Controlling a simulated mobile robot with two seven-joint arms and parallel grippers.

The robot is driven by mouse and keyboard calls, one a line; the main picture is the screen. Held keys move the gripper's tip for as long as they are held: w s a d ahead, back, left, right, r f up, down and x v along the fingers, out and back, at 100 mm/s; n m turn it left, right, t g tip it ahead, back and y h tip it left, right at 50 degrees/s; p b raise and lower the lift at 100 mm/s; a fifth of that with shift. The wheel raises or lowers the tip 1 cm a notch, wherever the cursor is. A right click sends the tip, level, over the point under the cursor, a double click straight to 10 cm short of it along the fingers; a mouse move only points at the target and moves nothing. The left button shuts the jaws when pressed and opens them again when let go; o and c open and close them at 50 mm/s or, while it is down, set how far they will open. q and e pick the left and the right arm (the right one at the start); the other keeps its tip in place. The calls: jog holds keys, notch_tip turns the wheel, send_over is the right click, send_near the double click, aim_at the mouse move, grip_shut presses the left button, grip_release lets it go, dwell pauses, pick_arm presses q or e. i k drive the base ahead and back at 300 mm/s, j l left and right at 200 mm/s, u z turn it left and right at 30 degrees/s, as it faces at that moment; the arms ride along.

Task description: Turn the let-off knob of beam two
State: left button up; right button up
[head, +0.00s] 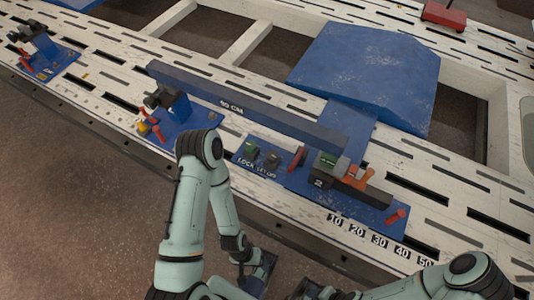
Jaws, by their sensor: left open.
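Beam two's unit, a dark block marked 2 (318,183), sits on a blue base plate on the white slotted bench. A green part shows on its top, and orange parts (358,173) stand to its right. A red handle (396,215) is at the plate's right end. I cannot tell which part is the let-off knob. My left gripper (262,274) is open, low in front of the bench edge and apart from the unit. My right gripper (318,291) is at the bottom edge, partly cut off; its jaw state is unclear.
A long grey beam (250,108) marked 90 CM runs behind the controls. A blue-grey clamp (168,98) stands further left. A large blue block (365,70) lies behind.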

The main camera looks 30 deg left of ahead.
aim_at(271, 156)
jog(key=j, duration=1.4)
jog(key=i, duration=0.05)
